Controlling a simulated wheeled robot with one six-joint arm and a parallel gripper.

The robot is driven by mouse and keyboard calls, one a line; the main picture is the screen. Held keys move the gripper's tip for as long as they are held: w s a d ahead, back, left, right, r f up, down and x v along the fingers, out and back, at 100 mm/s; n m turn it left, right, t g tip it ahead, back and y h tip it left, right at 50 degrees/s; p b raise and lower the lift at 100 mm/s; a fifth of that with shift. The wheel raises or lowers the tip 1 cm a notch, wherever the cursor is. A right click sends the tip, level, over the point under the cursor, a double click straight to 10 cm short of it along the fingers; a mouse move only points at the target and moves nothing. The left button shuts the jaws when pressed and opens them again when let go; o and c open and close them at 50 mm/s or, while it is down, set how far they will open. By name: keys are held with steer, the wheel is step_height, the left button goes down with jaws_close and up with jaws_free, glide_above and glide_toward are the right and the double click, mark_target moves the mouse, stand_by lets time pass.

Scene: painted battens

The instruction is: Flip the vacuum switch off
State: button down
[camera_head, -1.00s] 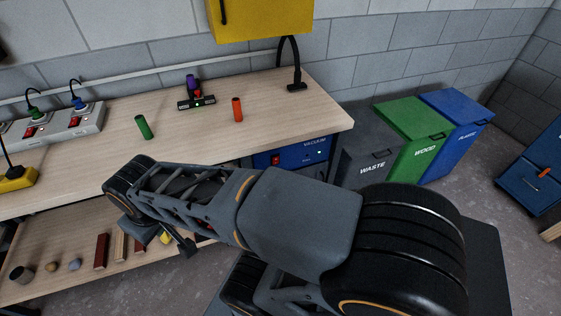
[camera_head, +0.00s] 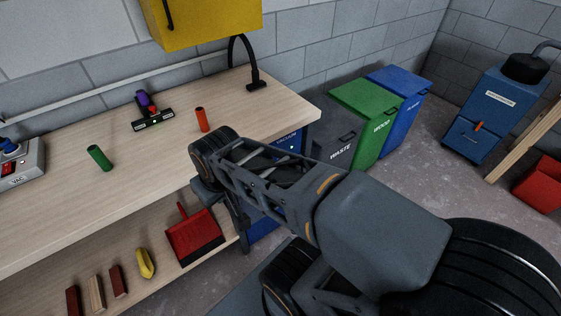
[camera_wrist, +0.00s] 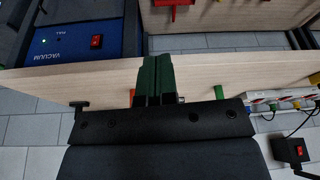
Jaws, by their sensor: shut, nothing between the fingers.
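The blue vacuum unit (camera_wrist: 55,45) is at the left of the wrist view, with a VACUUM label, a small light and a red rocker switch (camera_wrist: 97,41). My gripper (camera_wrist: 154,62) has dark green fingers, closed together and empty. They are to the right of the switch and apart from it in the picture. In the head view the vacuum unit (camera_head: 291,138) is under the bench's right end and mostly hidden by my arm. A grey socket strip (camera_head: 25,173) at the far left bears a VAC label and a red switch (camera_head: 8,168). Neither switch's position can be told.
The wooden bench (camera_head: 60,205) carries a green cylinder (camera_head: 100,158), an orange cylinder (camera_head: 202,120) and a black tool (camera_head: 152,121). A red dustpan (camera_head: 193,240) is on the lower shelf. Waste (camera_head: 335,145), wood and plastic bins stand right of the bench; floor beyond them is open.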

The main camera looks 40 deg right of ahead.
steer(key=shift+d, duration=0.15)
steer(key=w+d+f+m+t+b, duration=0.2)
steer(key=w+d+f+m+b, duration=0.1)
steer(key=d+f+m+b, duration=0.6)
steer(key=w+d+f+m+t+b, duration=0.3)
steer(key=w+d+f+m+b, duration=0.15)
steer(key=f+b, duration=0.4)
steer(key=s+d+m+t+h+b, duration=0.1)
steer(key=d+m+b, duration=0.5)
steer(key=d, duration=0.2)
steer(key=shift+s+d+f+t+b, duration=0.2)
steer(key=shift+d+f+t+b, duration=0.15)
steer(key=shift+f, duration=0.1)
